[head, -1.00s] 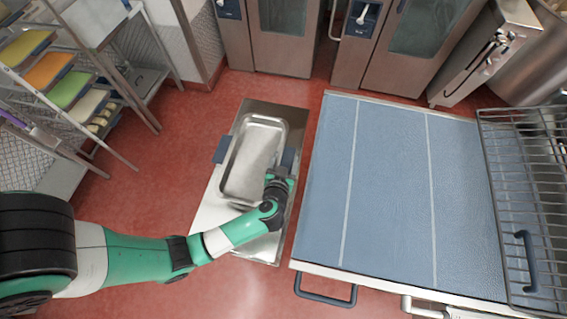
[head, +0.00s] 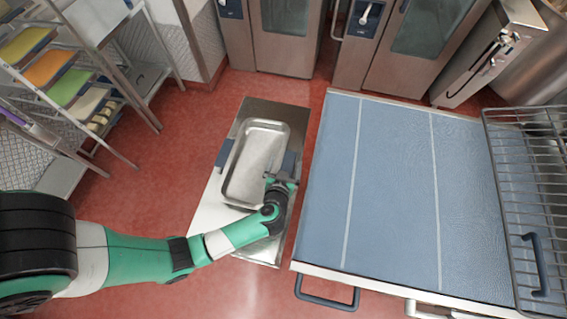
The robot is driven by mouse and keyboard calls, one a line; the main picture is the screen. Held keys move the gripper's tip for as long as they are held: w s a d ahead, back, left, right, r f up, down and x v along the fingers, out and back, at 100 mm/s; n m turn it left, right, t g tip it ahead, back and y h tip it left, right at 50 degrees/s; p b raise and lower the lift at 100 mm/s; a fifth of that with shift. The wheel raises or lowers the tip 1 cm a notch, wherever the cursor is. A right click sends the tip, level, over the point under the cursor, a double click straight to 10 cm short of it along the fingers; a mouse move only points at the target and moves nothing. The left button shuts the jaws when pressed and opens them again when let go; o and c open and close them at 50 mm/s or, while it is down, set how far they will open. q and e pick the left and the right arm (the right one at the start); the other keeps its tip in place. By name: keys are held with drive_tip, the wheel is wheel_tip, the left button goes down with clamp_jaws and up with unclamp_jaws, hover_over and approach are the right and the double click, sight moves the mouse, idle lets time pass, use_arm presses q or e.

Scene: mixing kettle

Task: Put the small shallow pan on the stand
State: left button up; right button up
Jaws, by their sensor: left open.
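The small shallow pan (head: 255,160) is a steel rectangular tray with a dark handle on each long side. It appears to lie flat on the steel stand (head: 215,215), within its outline. My left gripper (head: 284,179) is open at the pan's right side, just below the right handle (head: 289,163). Whether the fingers touch the pan or handle cannot be told. My left forearm crosses the stand's lower part. My right gripper is out of view.
A large blue-topped table (head: 395,190) stands close on the right, with a wire rack (head: 530,200) at its right end. A shelf rack with coloured trays (head: 50,68) stands at the left. Ovens (head: 285,35) line the back. Red floor is open left of the stand.

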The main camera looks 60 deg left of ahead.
use_arm(q)
drive_tip(key=p+v, duration=0.3)
drive_tip(key=v, duration=0.7)
drive_tip(key=shift+s+d+r, duration=0.15)
drive_tip(key=shift+d+r, duration=0.05)
drive_tip(key=shift+r, duration=0.1)
drive_tip(key=shift+s+d+r, duration=0.15)
drive_tip(key=shift+s+d, duration=0.2)
drive_tip(key=shift+s, duration=0.05)
